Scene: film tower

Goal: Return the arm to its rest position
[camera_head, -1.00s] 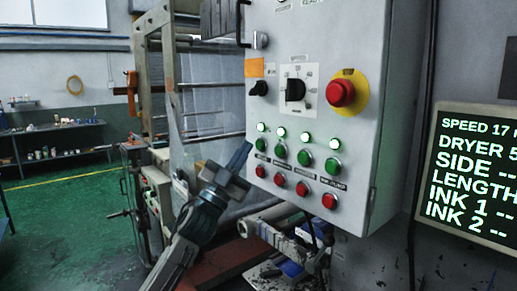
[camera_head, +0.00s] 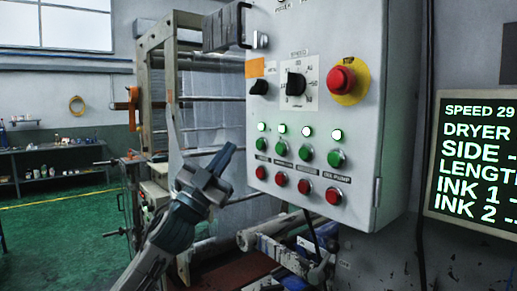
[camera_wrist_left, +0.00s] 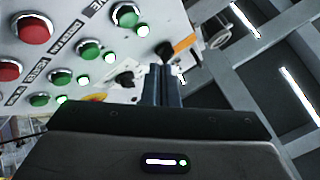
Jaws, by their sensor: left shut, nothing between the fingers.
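My left gripper (camera_head: 228,152) is shut and empty. It points up and to the right, just left of the grey control panel (camera_head: 372,150), apart from it as far as I can tell. In the left wrist view my shut fingers (camera_wrist_left: 161,85) show in front of the panel, with green and red buttons to their left. My right gripper is in neither current view.
The panel carries a red stop knob (camera_head: 341,79), a black speed dial (camera_head: 295,84), lit white lamps, and green and red buttons. A display (camera_head: 472,160) reads SPEED 29. Rollers (camera_head: 285,230) lie below the panel. Green floor (camera_head: 60,225) is open at left.

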